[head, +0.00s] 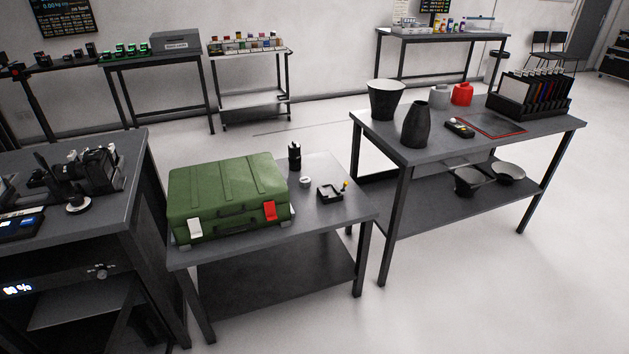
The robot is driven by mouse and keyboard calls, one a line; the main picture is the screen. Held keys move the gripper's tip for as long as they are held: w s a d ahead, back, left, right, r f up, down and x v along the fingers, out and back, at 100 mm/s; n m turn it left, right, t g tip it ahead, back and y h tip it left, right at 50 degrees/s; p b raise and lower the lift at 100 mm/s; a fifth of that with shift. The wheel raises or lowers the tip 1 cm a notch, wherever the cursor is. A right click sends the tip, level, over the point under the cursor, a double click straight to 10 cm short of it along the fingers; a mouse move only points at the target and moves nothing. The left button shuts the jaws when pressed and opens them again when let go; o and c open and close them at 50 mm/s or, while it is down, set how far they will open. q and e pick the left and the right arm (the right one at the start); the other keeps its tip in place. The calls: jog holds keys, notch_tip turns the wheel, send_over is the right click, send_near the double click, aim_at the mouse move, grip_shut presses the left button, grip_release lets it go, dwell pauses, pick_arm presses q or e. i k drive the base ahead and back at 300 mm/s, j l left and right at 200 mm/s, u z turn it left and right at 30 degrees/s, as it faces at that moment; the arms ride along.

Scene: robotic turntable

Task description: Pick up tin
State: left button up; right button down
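No object is clearly recognisable as a tin. On the middle grey table (335,217) stands a small black cylinder (294,156), upright behind the right end of a green case. A small round white object (305,182) lies in front of it; it is too small to tell what it is. Farther right, a grey rounded container (439,97) and a red one (462,94) stand on the right table (440,158). Neither of my grippers is in view.
The green case (228,193) fills the middle table's left side. A small black tray (330,194) lies to its right. Dark vases (415,125) and a rack of panels (530,92) occupy the right table. A camera (98,165) sits on the left bench. Floor at right is clear.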

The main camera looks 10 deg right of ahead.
aim_at(305, 182)
jog(key=i+z, duration=0.3)
jog(key=z, duration=0.2)
jog(key=i+j+z, duration=0.1)
jog(key=i+z, duration=0.15)
jog(key=z, duration=0.25)
jog(key=i+j+z, duration=0.25)
jog(key=i+j, duration=1.25)
jog(key=i, duration=0.2)
